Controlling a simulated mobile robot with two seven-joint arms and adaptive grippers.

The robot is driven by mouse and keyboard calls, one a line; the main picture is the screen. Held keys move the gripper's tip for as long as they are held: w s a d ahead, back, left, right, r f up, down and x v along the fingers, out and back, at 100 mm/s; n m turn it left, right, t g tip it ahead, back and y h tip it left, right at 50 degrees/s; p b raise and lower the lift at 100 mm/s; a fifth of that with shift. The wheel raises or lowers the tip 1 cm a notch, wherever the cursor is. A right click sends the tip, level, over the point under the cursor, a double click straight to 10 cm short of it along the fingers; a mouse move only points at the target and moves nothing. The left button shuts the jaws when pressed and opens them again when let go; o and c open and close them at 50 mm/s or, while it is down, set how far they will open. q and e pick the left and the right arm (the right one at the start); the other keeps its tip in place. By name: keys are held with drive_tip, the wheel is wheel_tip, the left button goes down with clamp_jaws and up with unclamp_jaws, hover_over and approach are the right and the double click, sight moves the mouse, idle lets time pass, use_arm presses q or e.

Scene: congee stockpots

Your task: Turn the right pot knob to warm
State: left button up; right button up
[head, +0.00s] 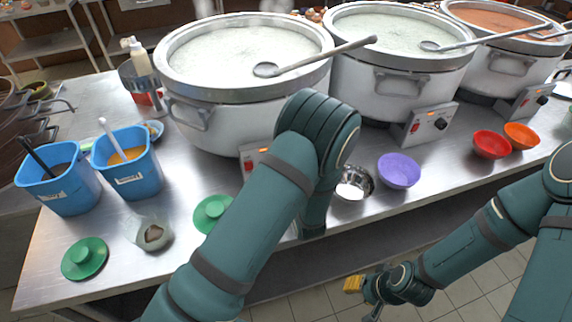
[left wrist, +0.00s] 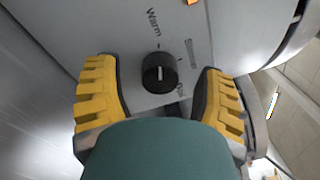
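In the left wrist view a black control knob (left wrist: 159,73) with a white pointer line sits on a pale panel (left wrist: 140,28) printed "Warm" and other words. My left gripper (left wrist: 165,103) is open, its yellow fingers either side of the knob with gaps. In the head view my left arm hides that gripper and part of the left pot's (head: 240,95) control box (head: 250,158). The middle pot (head: 400,90) has a visible control box (head: 426,125). The right pot (head: 505,70) has a black knob (head: 542,99), with no gripper at it. My right gripper (head: 366,287) hangs low before the counter; its opening is unclear.
Purple (head: 399,170), red (head: 491,145) and orange (head: 521,136) bowls and a metal bowl (head: 355,184) stand along the counter front. Blue tubs (head: 62,190) and green lids (head: 85,258) are at left. Ladles rest across the pots.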

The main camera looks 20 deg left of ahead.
use_arm(q)
drive_tip(key=shift+d, duration=0.1)
drive_tip(key=v, duration=1.2)
drive_tip(key=shift+r, duration=0.1)
idle(0.3)
